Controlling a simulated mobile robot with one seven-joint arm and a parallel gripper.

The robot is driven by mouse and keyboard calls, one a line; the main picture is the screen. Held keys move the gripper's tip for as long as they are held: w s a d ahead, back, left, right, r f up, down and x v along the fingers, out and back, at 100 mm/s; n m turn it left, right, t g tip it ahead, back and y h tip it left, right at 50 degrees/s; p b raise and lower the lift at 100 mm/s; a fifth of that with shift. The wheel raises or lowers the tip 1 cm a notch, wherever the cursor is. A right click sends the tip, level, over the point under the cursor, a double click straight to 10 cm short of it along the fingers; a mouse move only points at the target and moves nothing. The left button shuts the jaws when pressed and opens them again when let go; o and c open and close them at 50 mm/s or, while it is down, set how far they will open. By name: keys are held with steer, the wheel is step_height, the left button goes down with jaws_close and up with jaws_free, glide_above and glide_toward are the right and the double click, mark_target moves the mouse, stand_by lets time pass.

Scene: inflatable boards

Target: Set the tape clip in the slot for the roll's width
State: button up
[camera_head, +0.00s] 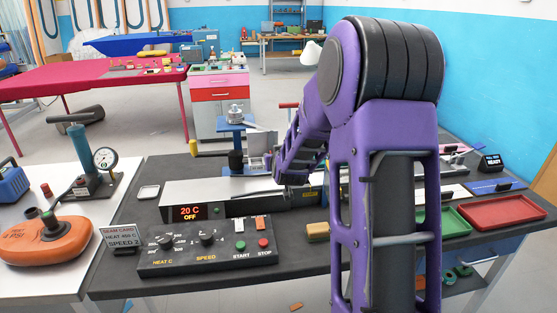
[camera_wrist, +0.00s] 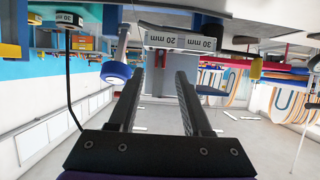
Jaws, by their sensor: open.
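In the wrist view, a plate with printed slot labels "30 mm" and "20 mm" (camera_wrist: 180,42) appears upside down, just beyond my fingertips. My gripper (camera_wrist: 158,72) is open, with nothing between its two dark fingers. A blue and white round part (camera_wrist: 117,72) is just left of the left finger. I cannot tell which part is the tape clip. In the head view, the welding machine (camera_head: 240,193) shows "20 C OFF", and my arm's far end is beside its blue upright (camera_head: 235,135). My fingers are hidden there.
The control panel (camera_head: 207,243) is at the bench's front. A seam card (camera_head: 122,237) stands at its left. A red tray (camera_head: 505,213) and green tray (camera_head: 443,221) are at the right.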

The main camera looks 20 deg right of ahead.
steer(key=v, duration=0.7)
stand_by(0.3)
